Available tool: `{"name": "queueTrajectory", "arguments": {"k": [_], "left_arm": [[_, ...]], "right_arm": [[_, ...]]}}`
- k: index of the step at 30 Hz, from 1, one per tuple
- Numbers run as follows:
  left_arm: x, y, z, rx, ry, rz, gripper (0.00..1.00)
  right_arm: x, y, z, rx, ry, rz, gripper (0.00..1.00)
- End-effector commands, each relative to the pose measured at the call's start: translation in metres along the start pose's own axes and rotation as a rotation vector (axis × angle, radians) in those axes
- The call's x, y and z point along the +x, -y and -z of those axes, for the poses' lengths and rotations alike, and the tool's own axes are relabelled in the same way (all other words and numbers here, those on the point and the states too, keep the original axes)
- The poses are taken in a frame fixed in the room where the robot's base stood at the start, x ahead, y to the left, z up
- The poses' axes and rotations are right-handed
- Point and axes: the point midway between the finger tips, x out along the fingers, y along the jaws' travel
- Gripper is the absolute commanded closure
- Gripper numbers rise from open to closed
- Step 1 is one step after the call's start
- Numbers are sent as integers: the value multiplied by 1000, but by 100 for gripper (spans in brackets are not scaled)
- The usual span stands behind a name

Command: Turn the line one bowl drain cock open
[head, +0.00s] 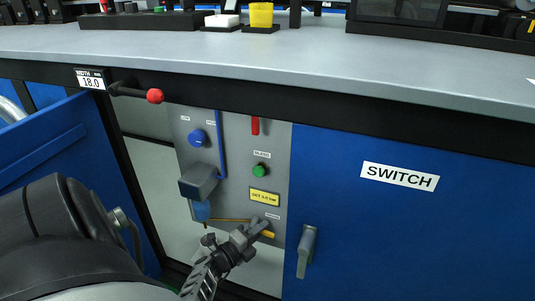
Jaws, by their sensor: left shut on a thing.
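A grey panel (232,140) stands in the open bay under the bench. A small yellow-orange lever (268,234), apparently the drain cock, sits low on it beneath a white label. A blue bowl (201,211) hangs below a dark grey block at the panel's left, with a thin orange-brown line running right from it. My left gripper (254,229) is at the lever and shut on it; the fingers hide part of the cock, and the lever's exact angle is hard to tell. My right gripper is not in view.
The panel also carries a blue knob (197,138), red handle (255,126), green button (260,171) and yellow plate (264,197). A red-tipped lever (154,96) juts out above. A blue door (45,150) is open at left; the SWITCH door (420,230) is closed at right.

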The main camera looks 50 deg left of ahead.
Motion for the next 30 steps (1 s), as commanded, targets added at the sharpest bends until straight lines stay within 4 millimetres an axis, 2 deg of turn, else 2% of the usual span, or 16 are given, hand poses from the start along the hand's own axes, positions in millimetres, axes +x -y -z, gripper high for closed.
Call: {"name": "queueTrajectory", "arguments": {"k": [9, 26, 27, 29, 30], "left_arm": [[-2, 2, 2, -126, -4, 51, 100], [-2, 4, 2, -156, -6, 64, 100], [-2, 4, 2, -156, -6, 64, 80], [-2, 4, 2, -155, -6, 64, 64], [-2, 4, 2, -155, -5, 63, 64]], "right_arm": [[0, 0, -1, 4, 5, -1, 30], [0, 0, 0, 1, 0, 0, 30], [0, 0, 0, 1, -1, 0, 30], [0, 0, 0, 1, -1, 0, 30], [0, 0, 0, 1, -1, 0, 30]]}}
